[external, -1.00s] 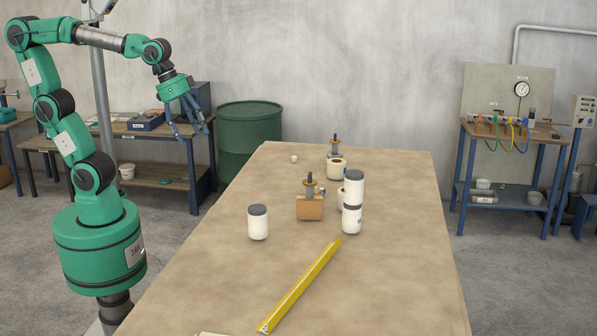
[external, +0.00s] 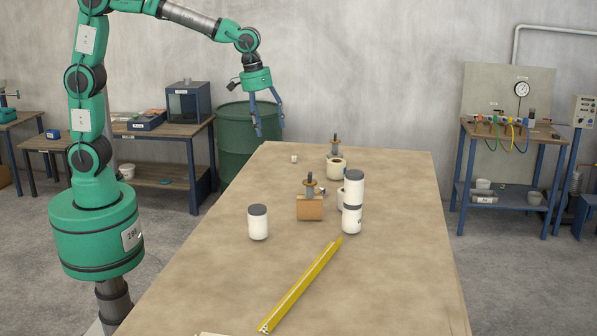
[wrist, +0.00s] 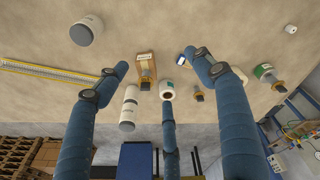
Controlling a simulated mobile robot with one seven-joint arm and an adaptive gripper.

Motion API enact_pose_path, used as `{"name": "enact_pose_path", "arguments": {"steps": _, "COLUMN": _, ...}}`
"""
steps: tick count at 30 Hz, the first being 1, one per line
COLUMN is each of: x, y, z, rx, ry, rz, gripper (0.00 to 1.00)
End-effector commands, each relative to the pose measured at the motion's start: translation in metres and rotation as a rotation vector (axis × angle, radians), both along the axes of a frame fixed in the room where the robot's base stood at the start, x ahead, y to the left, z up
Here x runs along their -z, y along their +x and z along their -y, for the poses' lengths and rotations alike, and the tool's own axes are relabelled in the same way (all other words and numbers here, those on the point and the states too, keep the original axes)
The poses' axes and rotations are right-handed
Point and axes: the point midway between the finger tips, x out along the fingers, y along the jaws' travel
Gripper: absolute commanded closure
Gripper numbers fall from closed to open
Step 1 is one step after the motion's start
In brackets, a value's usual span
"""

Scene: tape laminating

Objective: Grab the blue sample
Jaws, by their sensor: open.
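A small white piece with dark blue edging (wrist: 185,60) lies on the table in the wrist view; it may be the blue sample, but it is too small to be sure. In the external view only a sliver of something dark shows beside the wooden block (external: 310,208), mostly hidden. My gripper (external: 270,128) is open and empty, high above the table's far left edge, in front of the green barrel. In the wrist view its blue fingers (wrist: 160,64) are spread, with one finger close to the small piece in the picture. It touches nothing.
A lone jar (external: 258,223) stands left. A tape roll (external: 336,170) sits farther back, and a small white piece (external: 294,159) near it. A yellow ruler (external: 300,287) lies in front.

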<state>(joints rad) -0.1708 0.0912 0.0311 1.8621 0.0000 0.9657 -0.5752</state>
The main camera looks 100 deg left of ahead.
Motion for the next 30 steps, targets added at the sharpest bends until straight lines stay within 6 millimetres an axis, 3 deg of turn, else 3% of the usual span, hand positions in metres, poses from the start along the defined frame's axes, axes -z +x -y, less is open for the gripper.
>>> {"name": "enact_pose_path", "arguments": {"steps": 8, "x": 0.026, "y": 0.057, "z": -0.033, "rx": -0.136, "ry": -0.028, "rz": -0.055, "gripper": 0.32}}
{"name": "enact_pose_path", "arguments": {"steps": 18, "x": 0.074, "y": 0.116, "z": -0.075, "rx": -0.301, "ry": -0.055, "rz": -0.116, "gripper": 0.32}}
{"name": "enact_pose_path", "arguments": {"steps": 30, "x": 0.131, "y": 0.157, "z": -0.114, "rx": -0.454, "ry": -0.074, "rz": -0.172, "gripper": 0.32}}
